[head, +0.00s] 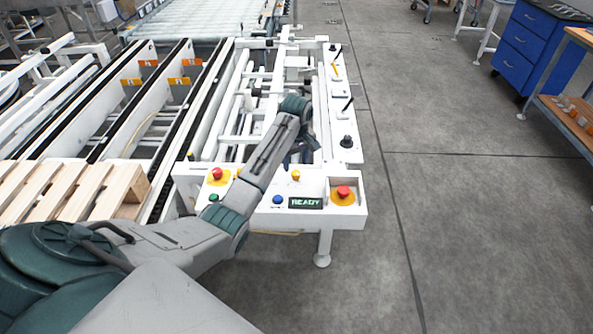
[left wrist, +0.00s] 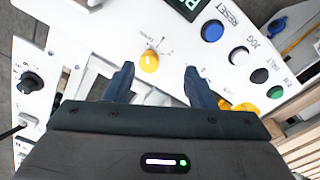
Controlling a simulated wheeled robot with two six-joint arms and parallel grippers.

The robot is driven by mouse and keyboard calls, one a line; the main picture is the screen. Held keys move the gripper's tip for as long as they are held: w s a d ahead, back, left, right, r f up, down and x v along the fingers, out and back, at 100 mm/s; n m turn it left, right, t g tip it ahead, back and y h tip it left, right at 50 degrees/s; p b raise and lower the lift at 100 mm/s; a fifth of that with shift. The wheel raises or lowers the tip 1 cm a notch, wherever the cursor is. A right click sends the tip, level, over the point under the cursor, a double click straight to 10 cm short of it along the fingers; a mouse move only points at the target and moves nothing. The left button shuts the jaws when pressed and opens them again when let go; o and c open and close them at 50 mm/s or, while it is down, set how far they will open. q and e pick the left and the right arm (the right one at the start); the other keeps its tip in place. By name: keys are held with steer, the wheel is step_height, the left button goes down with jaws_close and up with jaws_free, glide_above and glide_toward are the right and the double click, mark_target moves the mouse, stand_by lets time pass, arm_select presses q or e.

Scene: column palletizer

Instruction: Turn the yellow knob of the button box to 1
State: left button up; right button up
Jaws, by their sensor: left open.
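The button box (head: 258,216) is a white panel at the near end of the conveyor frame. Its yellow knob (head: 296,175) stands near the panel's far edge in the head view. In the left wrist view the yellow knob (left wrist: 149,61) shows between and just beyond my open fingertips, nearer the left finger, with small marks beside it too small to read. Where the knob points is unclear. My left gripper (left wrist: 159,67) is open and empty; in the head view it hangs over the far side of the box, partly hidden by its arm. My right gripper is not in view.
A green READY display (head: 305,203) and a red stop button (head: 343,192) are on the panel. Blue (left wrist: 212,31), white (left wrist: 238,56), black (left wrist: 260,76) and green (left wrist: 275,93) buttons form a row. A black knob (head: 346,141) stands on the rail.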

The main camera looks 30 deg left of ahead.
mark_target(296, 173)
arm_select(q)
step_height(296, 173, up, 3)
steer(key=w+a+n, duration=0.2)
steer(key=w, duration=0.1)
steer(key=f, duration=0.3)
steer(key=f+p, duration=0.1)
steer(key=f, duration=0.4)
steer(key=shift+s+d+f+p, duration=0.25)
steer(key=shift+f+p, duration=0.05)
steer(key=shift+f, duration=0.85)
steer(key=c, duration=1)
steer(key=shift+o, duration=0.2)
steer(key=shift+m, duration=0.3)
